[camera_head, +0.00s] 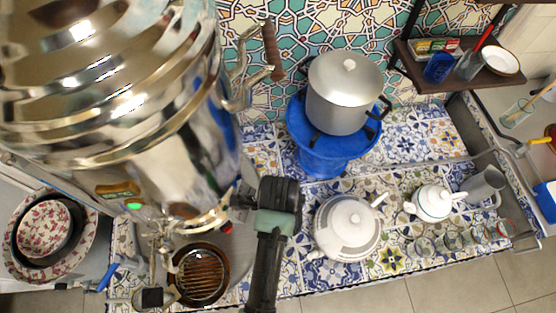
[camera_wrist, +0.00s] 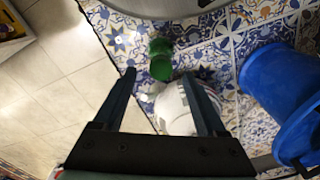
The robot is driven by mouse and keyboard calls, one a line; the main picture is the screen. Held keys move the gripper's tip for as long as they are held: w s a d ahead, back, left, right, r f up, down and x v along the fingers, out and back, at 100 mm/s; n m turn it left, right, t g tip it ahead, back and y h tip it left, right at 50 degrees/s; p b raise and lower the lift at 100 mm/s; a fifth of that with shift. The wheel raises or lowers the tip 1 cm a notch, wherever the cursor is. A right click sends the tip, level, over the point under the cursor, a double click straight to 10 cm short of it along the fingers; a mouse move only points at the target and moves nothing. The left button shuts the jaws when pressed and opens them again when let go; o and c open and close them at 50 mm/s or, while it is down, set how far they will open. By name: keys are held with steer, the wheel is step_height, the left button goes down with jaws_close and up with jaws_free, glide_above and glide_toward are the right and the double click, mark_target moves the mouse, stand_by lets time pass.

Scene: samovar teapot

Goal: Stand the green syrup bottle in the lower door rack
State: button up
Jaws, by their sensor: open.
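In the wrist view, a green object (camera_wrist: 160,68), which looks like the green syrup bottle, stands on the patterned tiles beyond my fingertips, seen between them. Its full shape is unclear. My gripper (camera_wrist: 158,76) is open, with nothing held between its fingers. In the head view, my gripper (camera_head: 238,203) is beside the lower part of the big metal samovar (camera_head: 180,150). I cannot make out the green bottle in the head view. I cannot identify the lower door rack in either view.
A white teapot (camera_head: 347,222) stands right of my arm, and a smaller teapot (camera_head: 433,203) farther right. Small glasses line the counter's front right. A brown bowl (camera_head: 200,278) is left of my arm.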

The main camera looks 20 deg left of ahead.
steer(key=shift+a+f+p, duration=0.1)
steer(key=shift+f+p, duration=0.3)
steer(key=shift+f, duration=1.9)
steer(key=shift+c, duration=0.3)
jaws_close()
steer(key=shift+r, duration=0.1)
